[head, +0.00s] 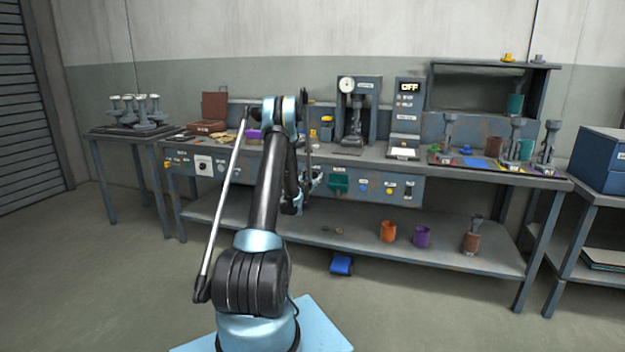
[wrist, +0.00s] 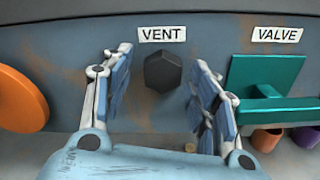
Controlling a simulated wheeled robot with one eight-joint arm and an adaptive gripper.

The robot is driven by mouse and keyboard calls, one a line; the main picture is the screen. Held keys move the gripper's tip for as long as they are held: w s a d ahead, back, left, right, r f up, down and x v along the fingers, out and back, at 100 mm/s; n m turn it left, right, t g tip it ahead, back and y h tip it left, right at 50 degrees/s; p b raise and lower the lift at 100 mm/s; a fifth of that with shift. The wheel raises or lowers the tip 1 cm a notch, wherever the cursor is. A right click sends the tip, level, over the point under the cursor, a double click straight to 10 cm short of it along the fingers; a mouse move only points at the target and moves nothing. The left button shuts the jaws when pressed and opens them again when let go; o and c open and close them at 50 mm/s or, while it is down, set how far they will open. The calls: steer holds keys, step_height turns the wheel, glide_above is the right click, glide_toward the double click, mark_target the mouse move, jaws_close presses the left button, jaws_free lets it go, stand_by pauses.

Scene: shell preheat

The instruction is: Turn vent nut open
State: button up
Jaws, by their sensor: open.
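The vent nut (wrist: 163,72) is a dark hexagonal nut on the grey panel, right under the white VENT label (wrist: 162,34) in the wrist view. My gripper (wrist: 160,92) is open, with one blue-padded finger on each side of the nut. In the picture the nut lies between the fingers, with a gap showing on both sides; I cannot tell how far the fingertips are from the panel. In the head view my gripper (head: 312,182) is small and partly hidden by my arm in front of the bench panel. The nut cannot be made out there.
A green valve handle (wrist: 262,85) sticks out right of the nut, near my right finger. An orange disc (wrist: 18,100) is at the left. On the lower shelf (head: 470,255) stand an orange cup (head: 388,231) and a purple cup (head: 422,237).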

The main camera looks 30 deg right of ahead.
steer(key=shift+d, duration=0.1)
steer(key=shift+c, duration=0.6)
steer(key=c, duration=0.9)
steer(key=shift+c, duration=0.2)
steer(key=shift+m, duration=0.5)
steer(key=m, duration=0.3)
steer(key=shift+s+d+m, duration=0.1)
steer(key=shift+m, duration=0.3)
steer(key=m, duration=0.4)
steer(key=shift+m, duration=0.3)
steer(key=m, duration=0.5)
steer(key=shift+s, duration=0.15)
steer(key=shift+f+m, duration=0.1)
steer(key=shift+m, duration=1.7)
